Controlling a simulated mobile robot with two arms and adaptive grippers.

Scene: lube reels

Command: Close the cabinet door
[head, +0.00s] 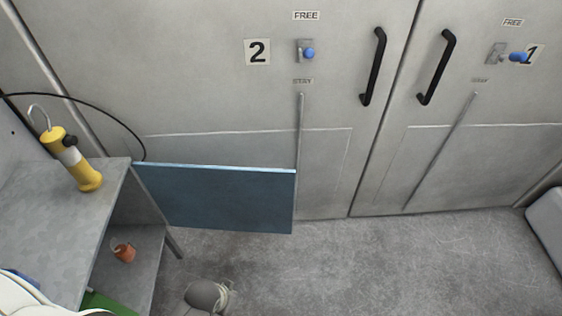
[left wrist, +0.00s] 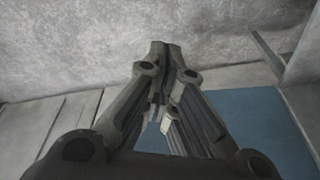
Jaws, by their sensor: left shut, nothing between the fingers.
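The cabinet door (head: 215,198) is a flat blue panel. In the head view it stands swung open from the grey cabinet (head: 118,178) at the left, reaching right in front of the large grey doors. A blue panel, seemingly the same door, shows at the right of the left wrist view (left wrist: 260,118). My left gripper (left wrist: 158,50) is shut and empty, its fingertips together, with the blue panel beside and behind its fingers. I cannot tell whether it touches the panel. My right gripper is in neither view.
A yellow lamp (head: 75,160) stands on the cabinet top, and a small orange pot (head: 124,252) on the shelf below. A grey object with a cord (head: 207,296) is at the bottom edge. Tall grey doors (head: 335,70) close the back. The floor (head: 400,265) at right is clear.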

